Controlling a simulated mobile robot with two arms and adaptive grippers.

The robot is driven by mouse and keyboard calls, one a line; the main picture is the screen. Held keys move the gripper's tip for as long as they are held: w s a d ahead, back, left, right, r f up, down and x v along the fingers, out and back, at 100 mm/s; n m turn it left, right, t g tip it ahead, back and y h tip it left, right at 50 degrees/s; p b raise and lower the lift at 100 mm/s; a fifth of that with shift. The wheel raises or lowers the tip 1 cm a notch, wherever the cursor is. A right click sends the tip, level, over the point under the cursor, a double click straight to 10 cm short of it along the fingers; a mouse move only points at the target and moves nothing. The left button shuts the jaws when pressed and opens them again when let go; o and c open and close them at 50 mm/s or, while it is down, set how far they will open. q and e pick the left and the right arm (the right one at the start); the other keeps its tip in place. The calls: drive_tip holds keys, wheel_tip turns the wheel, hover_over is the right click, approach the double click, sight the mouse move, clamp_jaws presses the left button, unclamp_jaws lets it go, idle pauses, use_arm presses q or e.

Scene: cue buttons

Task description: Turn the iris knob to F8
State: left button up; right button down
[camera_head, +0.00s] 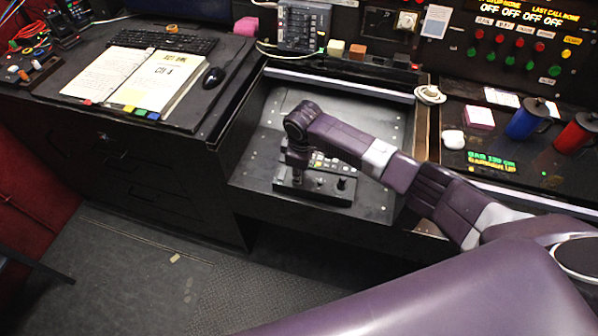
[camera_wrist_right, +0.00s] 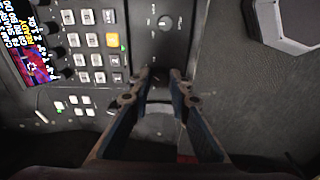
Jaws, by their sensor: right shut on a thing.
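A small black control panel (camera_head: 330,195) with a keypad and short black knobs lies on the recessed desk section in the head view. My right gripper (camera_head: 297,176) reaches down onto the left part of this panel. In the right wrist view the fingertips of my right gripper (camera_wrist_right: 161,76) are close together around a small dark knob, which they mostly hide. I take it for the iris knob; its marking cannot be read. My left gripper is not in view.
The wrist view shows white and orange keys (camera_wrist_right: 98,44) and a lit screen (camera_wrist_right: 28,42) left of the fingers. In the head view, an open binder (camera_head: 130,78) lies at left, and blue (camera_head: 527,120) and red (camera_head: 575,134) mugs stand at right.

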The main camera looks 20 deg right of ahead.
drive_tip(key=c, duration=2.1)
unclamp_jaws()
drive_tip(key=r, duration=0.4)
drive_tip(key=s+r, duration=0.1)
drive_tip(key=r, duration=0.3)
drive_tip(key=s+r, duration=0.1)
drive_tip(key=r, duration=0.2)
drive_tip(key=shift+r, duration=0.4)
